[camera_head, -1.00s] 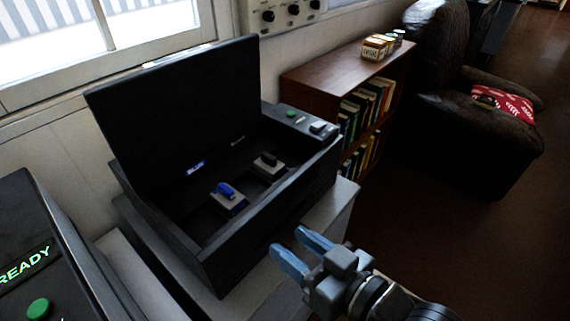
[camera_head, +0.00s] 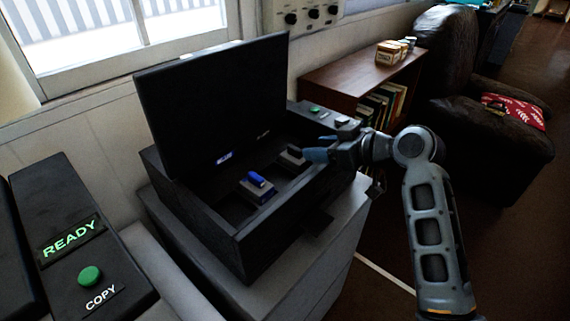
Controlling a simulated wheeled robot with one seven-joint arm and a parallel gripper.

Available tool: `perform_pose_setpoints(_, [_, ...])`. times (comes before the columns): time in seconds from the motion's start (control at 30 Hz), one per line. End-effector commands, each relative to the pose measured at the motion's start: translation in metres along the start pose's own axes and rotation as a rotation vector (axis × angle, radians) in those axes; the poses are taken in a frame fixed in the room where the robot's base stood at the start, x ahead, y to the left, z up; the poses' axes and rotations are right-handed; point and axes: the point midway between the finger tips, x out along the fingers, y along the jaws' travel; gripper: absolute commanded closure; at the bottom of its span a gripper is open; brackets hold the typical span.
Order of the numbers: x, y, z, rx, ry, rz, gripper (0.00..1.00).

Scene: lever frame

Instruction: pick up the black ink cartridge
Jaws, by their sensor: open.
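The black ink cartridge (camera_head: 294,151) sits in the right slot inside the open black printer (camera_head: 225,258), on a light base. A blue cartridge (camera_head: 257,180) sits in the slot to its left. My gripper (camera_head: 312,153) reaches in over the printer's right side, its blue fingers pointing left, close to the black cartridge. The fingers overlap one another in this view and partly cover the cartridge's right side. I see nothing held between them. I cannot tell whether the fingers touch the cartridge.
The raised lid (camera_head: 215,105) stands behind the cartridges. A control strip with a green button (camera_head: 315,109) lies at the printer's back right. A black copier (camera_head: 75,245) reading READY stands at the left. A wooden bookshelf (camera_head: 345,72) and dark armchair (camera_head: 455,110) are behind.

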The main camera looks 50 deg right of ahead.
Motion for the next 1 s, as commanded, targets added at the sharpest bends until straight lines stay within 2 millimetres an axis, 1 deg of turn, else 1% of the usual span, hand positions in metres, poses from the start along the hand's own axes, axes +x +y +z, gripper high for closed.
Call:
perform_pose_setpoints(0.03, [0.006,-0.001,-0.001,0.0,0.0,-0.003,0.53])
perform_pose_setpoints(0.23, [0.026,-0.001,-0.002,0.001,-0.001,-0.002,0.53])
perform_pose_setpoints(0.4, [0.051,-0.001,-0.001,0.002,0.0,-0.002,0.53])
perform_pose_setpoints(0.5, [0.061,-0.001,0.0,0.001,0.0,-0.001,0.53])
perform_pose_setpoints(0.6, [0.066,-0.001,0.001,0.0,0.0,0.0,0.53])
perform_pose_setpoints(0.8, [0.066,-0.001,0.001,0.0,0.0,0.001,0.53])
perform_pose_setpoints(1.0, [0.066,-0.001,0.001,0.001,0.0,0.001,0.72])
